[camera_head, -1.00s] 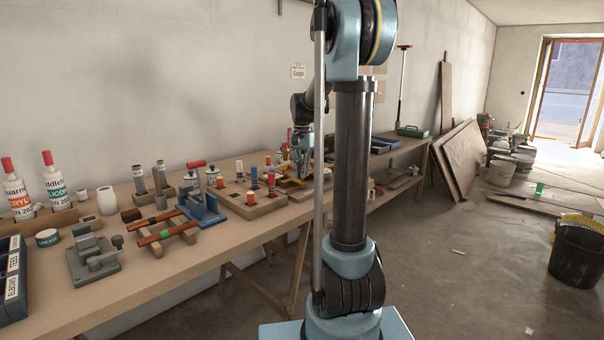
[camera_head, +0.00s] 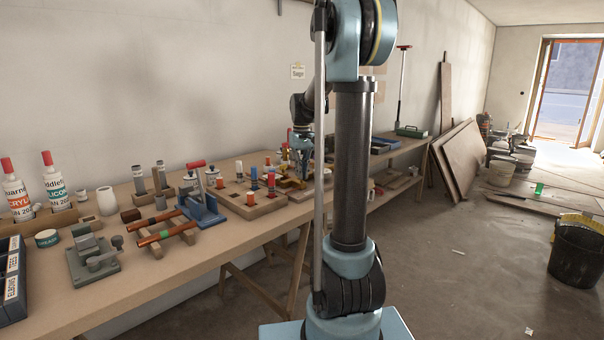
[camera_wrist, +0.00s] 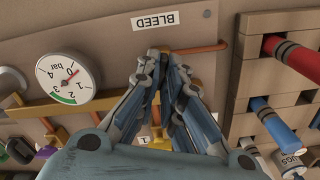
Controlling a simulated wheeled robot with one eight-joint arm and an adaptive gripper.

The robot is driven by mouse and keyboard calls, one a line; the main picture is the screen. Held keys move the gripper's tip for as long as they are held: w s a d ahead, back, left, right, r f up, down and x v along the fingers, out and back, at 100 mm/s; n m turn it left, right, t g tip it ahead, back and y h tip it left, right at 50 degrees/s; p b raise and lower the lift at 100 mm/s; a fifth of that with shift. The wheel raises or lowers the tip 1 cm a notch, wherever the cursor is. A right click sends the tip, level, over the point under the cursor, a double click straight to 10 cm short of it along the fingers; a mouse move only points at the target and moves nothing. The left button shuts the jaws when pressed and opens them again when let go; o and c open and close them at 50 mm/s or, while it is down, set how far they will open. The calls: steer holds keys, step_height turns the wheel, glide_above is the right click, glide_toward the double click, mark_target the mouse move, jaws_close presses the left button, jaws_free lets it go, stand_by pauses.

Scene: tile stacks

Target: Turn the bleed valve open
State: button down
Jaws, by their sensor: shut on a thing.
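The wrist view shows an upside-down BLEED label (camera_wrist: 155,20) on a tan board (camera_wrist: 100,30). My gripper (camera_wrist: 172,52) has its fingertips drawn together just below the label, at an orange pipe (camera_wrist: 207,47). It is shut on the bleed valve's handle, which the fingers mostly hide, so I cannot tell how far it is turned. In the head view my gripper (camera_head: 302,158) points down at the bench's far part.
In the wrist view, a wooden rack (camera_wrist: 250,90) with red and blue cylinders stands close on the right.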

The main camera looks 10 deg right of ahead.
steer(key=shift+w+n, duration=0.1)
steer(key=shift+n, duration=2.1)
steer(key=shift+d, duration=0.1)
steer(key=c, duration=1.7)
jaws_free()
steer(key=shift+r, duration=0.1)
step_height(320, 180, up, 12)
steer(key=shift+f, duration=0.15)
